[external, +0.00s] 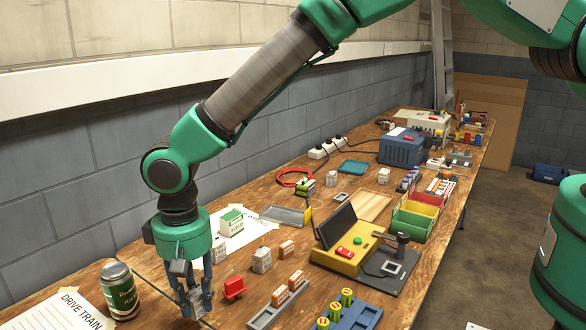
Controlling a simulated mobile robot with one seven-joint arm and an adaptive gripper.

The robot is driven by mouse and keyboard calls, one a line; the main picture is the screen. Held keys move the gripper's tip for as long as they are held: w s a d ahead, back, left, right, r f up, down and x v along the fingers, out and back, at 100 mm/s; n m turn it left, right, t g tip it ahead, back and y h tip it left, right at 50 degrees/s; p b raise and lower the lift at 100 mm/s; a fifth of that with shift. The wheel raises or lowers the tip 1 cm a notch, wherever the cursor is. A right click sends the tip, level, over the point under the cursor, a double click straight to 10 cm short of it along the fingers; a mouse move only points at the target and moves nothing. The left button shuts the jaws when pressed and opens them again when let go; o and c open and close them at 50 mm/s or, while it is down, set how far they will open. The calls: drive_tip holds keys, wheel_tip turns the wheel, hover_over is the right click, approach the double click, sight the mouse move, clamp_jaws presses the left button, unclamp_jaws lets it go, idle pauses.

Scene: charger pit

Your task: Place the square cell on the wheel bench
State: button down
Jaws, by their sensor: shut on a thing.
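My gripper (195,302) points down near the front left of the wooden bench, its fingers closed around a small pale block. The block (196,299) is mostly hidden by the fingers and looks like a square cell. It is low over the bench top, and I cannot tell if it touches the wood. Similar pale square cells stand nearby, one (262,260) right of the gripper and one (218,250) behind it. I cannot tell which part of the scene is the wheel bench; a paper marked DRIVE TRAIN (58,312) lies at the far left front.
A green can (120,290) stands left of the gripper. A red clip-like piece (233,287), orange-white cells (279,296) and a blue tray (350,316) of green cells lie to the right. A yellow tester (345,258) and a dark plate with a post (401,245) stand further right.

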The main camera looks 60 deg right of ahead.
drive_tip(key=shift+w+a+f, duration=0.1)
drive_tip(key=shift+w+a, duration=0.7)
drive_tip(key=shift+w, duration=0.25)
drive_tip(key=shift+w+a+f, duration=0.1)
drive_tip(key=shift+w+a, duration=0.65)
drive_tip(key=shift+w, duration=0.25)
drive_tip(key=shift+f+b, duration=0.4)
drive_tip(key=shift+f, duration=1.4)
drive_tip(key=c, duration=1.4)
unclamp_jaws()
drive_tip(key=shift+f, duration=0.1)
drive_tip(key=shift+o, duration=0.2)
wheel_tip(320, 180, up, 12)
drive_tip(key=p, duration=0.1)
drive_tip(key=shift+s, duration=0.1)
